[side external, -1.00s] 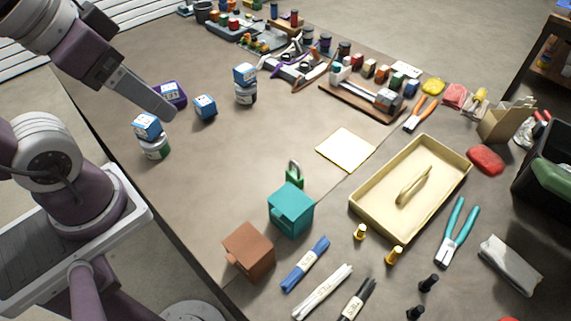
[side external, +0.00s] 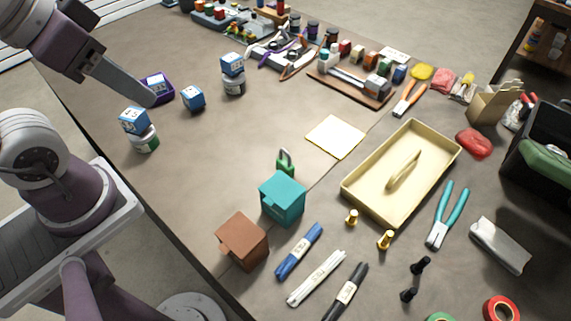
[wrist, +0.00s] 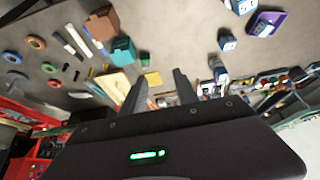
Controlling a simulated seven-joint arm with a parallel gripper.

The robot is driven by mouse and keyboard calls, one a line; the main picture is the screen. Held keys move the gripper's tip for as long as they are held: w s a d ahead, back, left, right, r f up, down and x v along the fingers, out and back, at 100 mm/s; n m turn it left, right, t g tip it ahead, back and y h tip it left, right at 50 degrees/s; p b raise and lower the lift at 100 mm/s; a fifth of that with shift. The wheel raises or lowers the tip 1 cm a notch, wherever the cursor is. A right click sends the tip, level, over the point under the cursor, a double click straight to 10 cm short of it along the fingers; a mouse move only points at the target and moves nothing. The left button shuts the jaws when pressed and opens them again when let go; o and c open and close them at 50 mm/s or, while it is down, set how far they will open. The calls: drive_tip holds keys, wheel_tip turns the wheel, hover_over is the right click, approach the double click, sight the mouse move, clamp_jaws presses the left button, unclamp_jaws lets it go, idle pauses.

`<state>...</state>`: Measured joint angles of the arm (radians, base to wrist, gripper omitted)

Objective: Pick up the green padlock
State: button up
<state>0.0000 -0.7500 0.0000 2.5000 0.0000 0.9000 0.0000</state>
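The green padlock (side external: 285,168) stands on the table just behind the teal box (side external: 282,198), with its grey shackle up. The box hides part of its lower body in the side view. In the wrist view a small green shape beside the teal box, probably the padlock (wrist: 145,60), shows left of my fingers. My gripper (side external: 150,100) is far to the left of the padlock, above the table near the purple tray. In the wrist view my gripper (wrist: 158,80) has its two fingers apart, with nothing held between them.
A brown box (side external: 241,241) stands in front of the teal box. A yellow sheet (side external: 336,137) lies behind the padlock and a cream tray (side external: 360,205) lies to its right. Blue-and-white cubes, one on the purple tray (side external: 158,96), stand near my gripper. The table between gripper and padlock is mostly clear.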

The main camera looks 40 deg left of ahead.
drive_tip(key=n+g+h, duration=0.8)
drive_tip(key=n+h, duration=0.1)
hover_over(286, 154)
drive_tip(key=s+a, duration=0.4)
wheel_tip(286, 154, down, 14)
drive_tip(key=w+f+n+h, duration=0.1)
drive_tip(key=f+n, duration=0.1)
drive_tip(key=f, duration=0.1)
drive_tip(key=w+f+n+h, duration=0.1)
drive_tip(key=w+f+h, duration=0.1)
drive_tip(key=f, duration=0.2)
drive_tip(key=w+f+n+t+h, duration=0.1)
drive_tip(key=f+n, duration=0.1)
drive_tip(key=f, duration=0.2)
drive_tip(key=shift+w+a+n+h, duration=0.1)
drive_tip(key=shift+w+n+h, duration=0.1)
drive_tip(key=shift+n+h, duration=0.1)
drive_tip(key=shift+d+f, duration=0.2)
drive_tip(key=shift+d, duration=0.05)
drive_tip(key=x, duration=0.6)
drive_tip(key=shift+w+d+f, duration=0.15)
drive_tip(key=shift+d+f, duration=0.1)
clamp_jaws()
